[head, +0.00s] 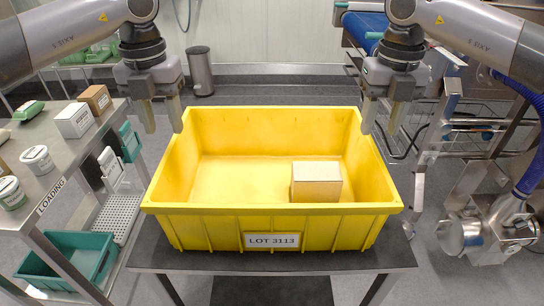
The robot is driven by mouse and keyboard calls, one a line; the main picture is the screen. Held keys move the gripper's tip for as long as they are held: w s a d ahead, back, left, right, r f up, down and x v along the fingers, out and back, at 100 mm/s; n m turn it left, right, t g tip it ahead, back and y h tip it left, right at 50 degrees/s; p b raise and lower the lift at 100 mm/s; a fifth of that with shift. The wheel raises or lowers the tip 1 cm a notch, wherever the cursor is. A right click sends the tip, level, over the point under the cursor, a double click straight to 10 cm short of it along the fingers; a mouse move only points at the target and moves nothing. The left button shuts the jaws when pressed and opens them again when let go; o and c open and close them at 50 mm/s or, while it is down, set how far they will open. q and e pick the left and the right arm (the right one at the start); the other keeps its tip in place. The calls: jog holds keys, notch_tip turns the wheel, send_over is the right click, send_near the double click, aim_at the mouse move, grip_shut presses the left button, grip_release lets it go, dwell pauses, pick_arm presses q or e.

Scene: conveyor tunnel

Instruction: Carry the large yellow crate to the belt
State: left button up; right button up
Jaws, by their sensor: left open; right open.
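The large yellow crate (215,222) stands upright on a dark-topped table in the middle of the head view, with a "LOT 3113" label on its front wall. One cardboard box lies inside it, right of centre. My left gripper (164,128) is open and empty above and beside the crate's left rim. My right gripper (380,130) is open and empty above and beside the right rim. Both look clear of the crate, though the exact gaps are hard to tell. A blue belt (362,24) shows at the upper right, partly hidden by my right arm.
The dark table (290,262) extends just past the crate's front. A steel bench (65,160) marked "LOADING" at left holds boxes and tubs. A teal bin (70,252) sits on its lower shelf. Metal machinery (480,232) stands at right. A grey bin (200,70) stands by the back wall.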

aim_at(172, 145)
pick_arm(q)
jog(key=shift+w, duration=0.35)
pick_arm(e)
jog(key=shift+w, duration=0.35)
pick_arm(q)
jog(key=shift+s+r, duration=0.1)
jog(key=shift+s, duration=0.1)
pick_arm(e)
jog(key=shift+s+r, duration=0.1)
jog(key=shift+s, duration=0.1)
pick_arm(q)
jog(key=shift+f, duration=3.6)
pick_arm(e)
jog(key=shift+f, duration=3.6)
pick_arm(q)
grip_shut()
pick_arm(e)
grip_shut()
pick_arm(q)
jog(key=shift+w+d+r, duration=0.1)
jog(key=shift+r, duration=0.05)
pick_arm(e)
jog(key=shift+w+a+r, duration=0.1)
jog(key=shift+r, duration=0.05)
